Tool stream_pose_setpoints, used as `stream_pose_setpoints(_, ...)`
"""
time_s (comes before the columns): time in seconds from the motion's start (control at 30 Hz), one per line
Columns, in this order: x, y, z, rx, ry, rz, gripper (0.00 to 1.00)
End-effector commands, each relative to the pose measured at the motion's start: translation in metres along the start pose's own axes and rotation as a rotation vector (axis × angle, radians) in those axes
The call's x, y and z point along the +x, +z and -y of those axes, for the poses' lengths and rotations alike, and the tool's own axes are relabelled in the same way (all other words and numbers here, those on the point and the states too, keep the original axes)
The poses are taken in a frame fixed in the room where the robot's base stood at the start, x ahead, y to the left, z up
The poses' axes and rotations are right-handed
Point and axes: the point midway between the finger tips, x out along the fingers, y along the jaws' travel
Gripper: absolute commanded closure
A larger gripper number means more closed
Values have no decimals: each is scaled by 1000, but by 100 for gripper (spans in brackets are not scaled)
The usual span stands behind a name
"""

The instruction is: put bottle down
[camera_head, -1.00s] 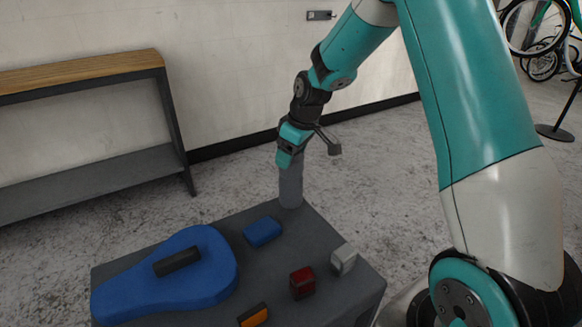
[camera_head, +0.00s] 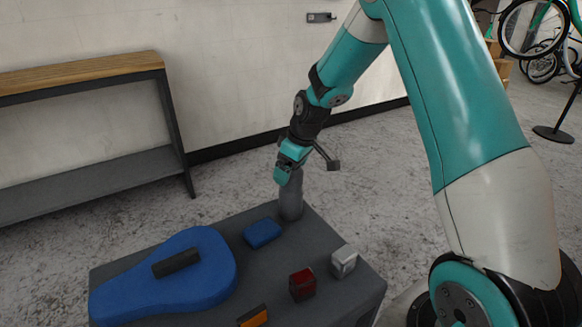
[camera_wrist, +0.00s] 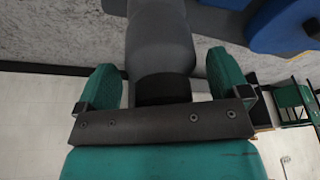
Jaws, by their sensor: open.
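The grey bottle (camera_head: 291,201) stands upright on the dark grey table (camera_head: 334,301), near its far corner. My gripper (camera_head: 287,172) is at the bottle's upper part, and in the head view it covers some of the top. In the wrist view the bottle (camera_wrist: 160,45) lies between the two green fingers (camera_wrist: 163,88). The fingers are open, with a gap showing on each side of the bottle. The bottle's top end is partly hidden behind the dark gripper plate.
On the table are a blue saddle-shaped piece (camera_head: 205,275) with a black bar, a blue box (camera_head: 262,233), a red light (camera_head: 302,284), a white light (camera_head: 343,261) and an orange-and-black item (camera_head: 253,317). A wood-topped bench (camera_head: 80,73) stands by the wall.

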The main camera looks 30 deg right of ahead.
Motion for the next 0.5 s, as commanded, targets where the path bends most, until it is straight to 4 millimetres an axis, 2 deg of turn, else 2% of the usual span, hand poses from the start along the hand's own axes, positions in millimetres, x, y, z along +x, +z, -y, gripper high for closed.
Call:
stream_pose_setpoints(0.17,-20,-2,-1,1,3,-3,6)
stream_pose_setpoints(0.5,-93,-1,-1,1,3,-4,6)
